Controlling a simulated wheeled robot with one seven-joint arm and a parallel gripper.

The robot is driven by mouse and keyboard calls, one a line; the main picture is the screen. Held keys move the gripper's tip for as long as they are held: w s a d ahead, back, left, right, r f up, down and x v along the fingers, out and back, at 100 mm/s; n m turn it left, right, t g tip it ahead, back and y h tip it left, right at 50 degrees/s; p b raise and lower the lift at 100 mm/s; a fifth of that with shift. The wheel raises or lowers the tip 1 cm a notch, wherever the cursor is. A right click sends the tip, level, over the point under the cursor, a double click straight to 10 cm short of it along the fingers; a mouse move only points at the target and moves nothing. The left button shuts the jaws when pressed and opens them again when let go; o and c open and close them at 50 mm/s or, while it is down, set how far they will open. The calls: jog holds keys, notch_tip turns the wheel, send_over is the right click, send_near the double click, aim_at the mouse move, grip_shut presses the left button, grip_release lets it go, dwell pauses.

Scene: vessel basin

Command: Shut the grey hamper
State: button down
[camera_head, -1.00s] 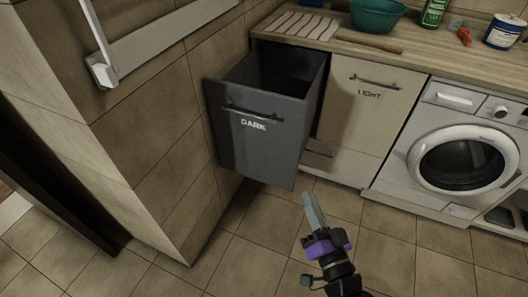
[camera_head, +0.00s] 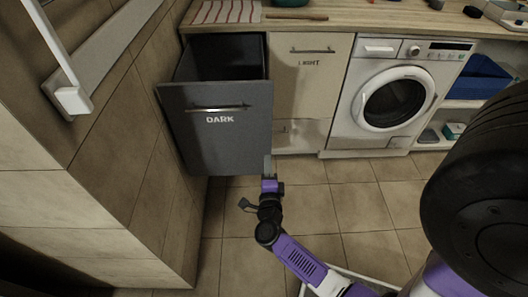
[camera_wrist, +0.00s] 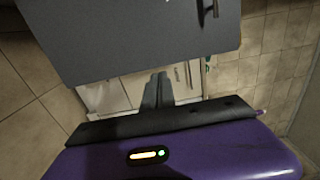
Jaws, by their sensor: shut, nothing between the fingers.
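The grey hamper (camera_head: 222,150) is a dark pull-out bin front marked DARK with a bar handle. It stands pulled out from under the counter, and its open top shows a dark inside. In the wrist view its grey front (camera_wrist: 130,35) fills the upper part, with the handle at the upper right. My gripper (camera_head: 268,165) is shut and empty, in front of the hamper's lower right corner. In the wrist view the closed fingers (camera_wrist: 158,90) point towards the space below the hamper's lower edge. I cannot tell whether they touch it.
A light hamper front (camera_head: 308,85) marked LIGHT is closed, right of the grey one. A washing machine (camera_head: 395,98) stands further right. A tiled wall (camera_head: 120,150) rises close on the left. The tiled floor (camera_head: 345,205) in front is mostly clear.

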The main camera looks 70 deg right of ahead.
aim_at(266, 129)
jog(key=b+x, duration=0.1)
jog(key=x, duration=1.2)
jog(key=shift+r, duration=0.1)
jog(key=shift+d, duration=0.1)
